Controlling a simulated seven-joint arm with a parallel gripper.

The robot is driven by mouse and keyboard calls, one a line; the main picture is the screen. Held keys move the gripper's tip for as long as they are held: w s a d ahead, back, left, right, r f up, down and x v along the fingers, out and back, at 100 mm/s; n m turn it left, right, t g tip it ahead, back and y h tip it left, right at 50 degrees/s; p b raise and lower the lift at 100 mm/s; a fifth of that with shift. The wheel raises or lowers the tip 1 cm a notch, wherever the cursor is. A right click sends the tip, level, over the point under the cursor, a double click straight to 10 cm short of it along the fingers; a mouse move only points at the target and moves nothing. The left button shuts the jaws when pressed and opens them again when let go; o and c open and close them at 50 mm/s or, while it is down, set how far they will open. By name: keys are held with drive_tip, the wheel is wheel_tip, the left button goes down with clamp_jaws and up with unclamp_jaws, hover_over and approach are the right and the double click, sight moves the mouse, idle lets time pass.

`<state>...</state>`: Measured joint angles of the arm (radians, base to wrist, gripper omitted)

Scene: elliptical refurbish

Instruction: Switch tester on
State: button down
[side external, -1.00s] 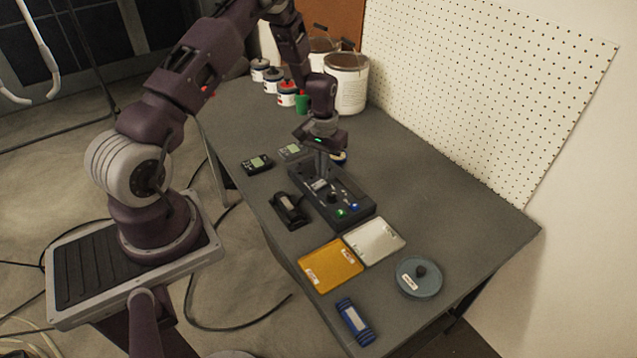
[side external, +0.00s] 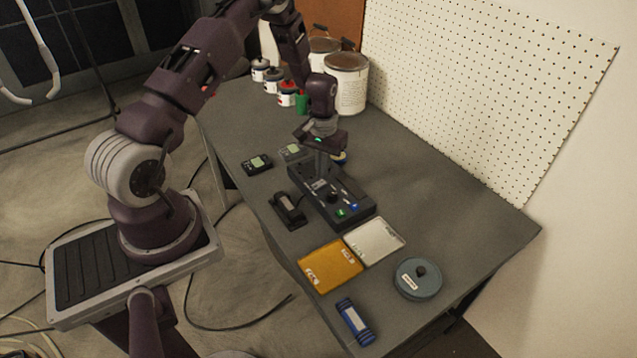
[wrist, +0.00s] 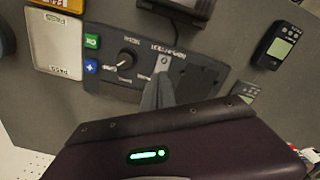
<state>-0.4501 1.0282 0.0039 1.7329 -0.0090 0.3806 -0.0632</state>
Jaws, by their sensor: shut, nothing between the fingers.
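The tester (side external: 345,200) is a dark box on the table, with a knob (side external: 333,199), a green button (side external: 340,212) and a blue button (side external: 355,206). In the wrist view, the tester (wrist: 118,82) also shows a small light switch plate (wrist: 162,63) beside the knob (wrist: 126,60). My gripper (side external: 320,177) is shut and empty, pointing down over the tester's far end. In the wrist view, my gripper's tips (wrist: 161,80) are just beside the switch plate. I cannot tell whether they touch it, or which way the switch is set.
A black device (side external: 289,210) lies left of the tester. Two small meters (side external: 257,164) lie beyond it. Cans (side external: 346,85) stand at the back.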

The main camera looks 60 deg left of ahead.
drive_tip(key=shift+f, duration=0.85)
idle(0.4)
drive_tip(key=shift+r, duration=3.5)
wheel_tip(320, 180, up, 12)
drive_tip(key=f+m+t, duration=0.1)
hover_over(322, 182)
drive_tip(key=d, duration=0.5)
drive_tip(key=s+d+r+m+t, duration=0.1)
drive_tip(key=s+d+r, duration=0.2)
drive_tip(key=r, duration=0.3)
drive_tip(key=s+d+r+m+t, duration=0.1)
drive_tip(key=s+d+r, duration=0.2)
drive_tip(key=r, duration=0.3)
drive_tip(key=s+d+r+m+t, duration=0.1)
drive_tip(key=s+d+r, duration=0.2)
drive_tip(key=s, duration=0.6)
drive_tip(key=s+d+r+m+t, duration=0.1)
drive_tip(key=s+d, duration=0.3)
drive_tip(key=s, duration=0.6)
drive_tip(key=shift+d+r+m+t, duration=0.3)
drive_tip(key=shift+d+r+m, duration=0.15)
drive_tip(key=shift+r, duration=0.45)
